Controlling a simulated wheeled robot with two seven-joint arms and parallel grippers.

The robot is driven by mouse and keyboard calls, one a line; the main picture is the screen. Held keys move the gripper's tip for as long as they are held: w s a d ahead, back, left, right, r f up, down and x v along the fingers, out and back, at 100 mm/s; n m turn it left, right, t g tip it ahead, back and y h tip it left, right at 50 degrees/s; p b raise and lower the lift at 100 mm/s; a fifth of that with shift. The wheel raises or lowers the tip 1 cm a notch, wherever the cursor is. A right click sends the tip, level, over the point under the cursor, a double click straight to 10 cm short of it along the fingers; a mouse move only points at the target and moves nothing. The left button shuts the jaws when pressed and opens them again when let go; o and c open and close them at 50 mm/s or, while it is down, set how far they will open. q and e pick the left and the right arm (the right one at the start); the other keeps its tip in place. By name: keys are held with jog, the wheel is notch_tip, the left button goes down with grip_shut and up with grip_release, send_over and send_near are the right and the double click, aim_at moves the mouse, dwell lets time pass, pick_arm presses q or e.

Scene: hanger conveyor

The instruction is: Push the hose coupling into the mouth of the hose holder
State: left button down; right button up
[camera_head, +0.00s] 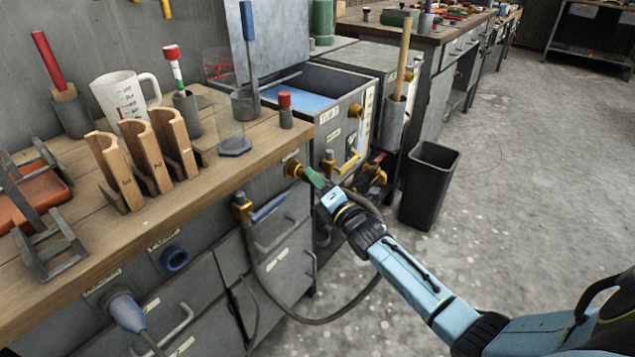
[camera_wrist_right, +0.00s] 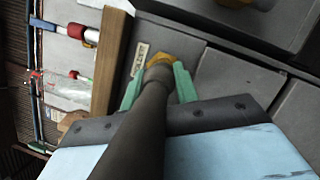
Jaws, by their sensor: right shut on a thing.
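My right gripper (camera_head: 313,177) is at the bench front, with its green fingers pointing at a brass fitting that looks like the hose holder (camera_head: 293,168). In the right wrist view the fingers (camera_wrist_right: 158,85) are shut on the dark hose coupling (camera_wrist_right: 157,74) at the end of a thick black hose (camera_wrist_right: 145,120). The brass holder (camera_wrist_right: 184,46) shows just beyond the coupling. The coupling's front end overlaps the holder in the picture. The holder's mouth is hidden, so I cannot tell whether the coupling is inside it or only in front. My left gripper is not in view.
The hose (camera_head: 335,312) loops below my gripper toward a blue-handled valve (camera_head: 268,209). The floor further right is clear.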

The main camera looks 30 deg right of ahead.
jog(key=shift+w+a+b, duration=0.2)
jog(key=shift+w+b, duration=0.05)
jog(key=shift+w, duration=0.2)
jog(key=shift+w+a+b, duration=0.2)
jog(key=shift+w, duration=0.25)
dwell(1.0)
jog(key=o, duration=0.8)
jog(key=shift+o, duration=0.6)
jog(key=o, duration=0.5)
jog(key=shift+c, duration=0.2)
